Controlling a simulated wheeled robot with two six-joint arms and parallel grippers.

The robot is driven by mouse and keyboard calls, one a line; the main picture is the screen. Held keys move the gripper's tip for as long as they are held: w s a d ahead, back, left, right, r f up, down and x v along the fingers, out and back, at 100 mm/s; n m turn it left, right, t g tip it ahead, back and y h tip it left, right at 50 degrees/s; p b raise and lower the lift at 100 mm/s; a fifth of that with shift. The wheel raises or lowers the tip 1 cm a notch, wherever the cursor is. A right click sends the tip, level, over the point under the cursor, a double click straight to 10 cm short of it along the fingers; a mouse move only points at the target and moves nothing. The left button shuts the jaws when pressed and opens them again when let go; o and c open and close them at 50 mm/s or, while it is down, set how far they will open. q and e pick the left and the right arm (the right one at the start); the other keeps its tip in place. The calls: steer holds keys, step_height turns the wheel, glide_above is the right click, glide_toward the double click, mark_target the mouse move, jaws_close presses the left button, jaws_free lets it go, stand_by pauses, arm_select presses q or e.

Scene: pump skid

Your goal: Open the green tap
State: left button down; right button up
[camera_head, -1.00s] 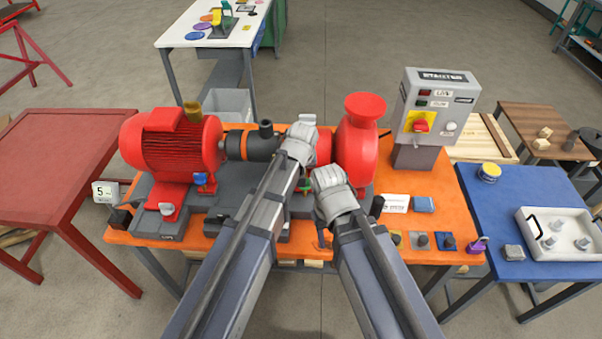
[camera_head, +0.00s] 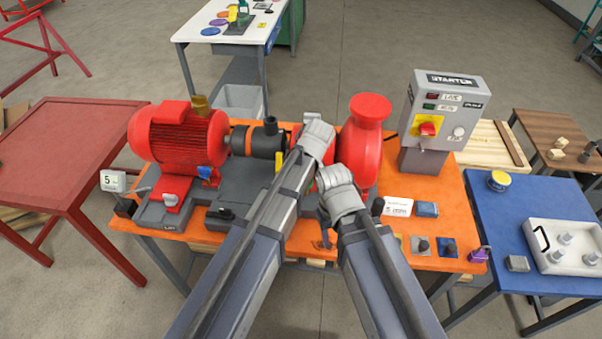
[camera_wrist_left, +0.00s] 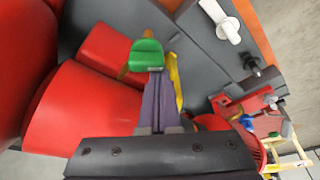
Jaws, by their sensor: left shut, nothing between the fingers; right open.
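The green tap (camera_wrist_left: 146,54) shows in the left wrist view as a rounded green handle just beyond my left fingertips. My left gripper (camera_wrist_left: 155,78) is shut with nothing between its fingers; its tips are at or very near the handle's edge, and I cannot tell whether they touch. In the head view my left arm and wrist hide the tap and the left fingers. My right gripper (camera_head: 323,213) is open, low in front of the red pump (camera_head: 364,140), mostly hidden by its own wrist.
A yellow lever (camera_wrist_left: 176,80) stands beside the left fingers. The red motor (camera_head: 180,138) is at left on the orange table (camera_head: 440,205). The grey starter box (camera_head: 442,110) stands at right. A blue table (camera_head: 520,225) holds a white tray (camera_head: 573,262). My forearms lie close together.

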arm_select(q)
steer(key=n, duration=0.3)
steer(key=n+g, duration=0.1)
steer(key=shift+s+n+y, duration=0.3)
steer(key=shift+y, duration=0.1)
steer(key=shift+s, duration=0.15)
steer(key=shift+s+d, duration=0.1)
steer(key=shift+s, duration=0.05)
arm_select(e)
steer(key=shift+d, duration=0.1)
arm_select(q)
steer(key=shift+s+d, duration=0.15)
steer(key=shift+d, duration=0.05)
arm_select(e)
steer(key=shift+s+d, duration=0.1)
steer(key=shift+s, duration=0.1)
arm_select(q)
steer(key=shift+r, duration=0.1)
arm_select(e)
steer(key=shift+r, duration=0.15)
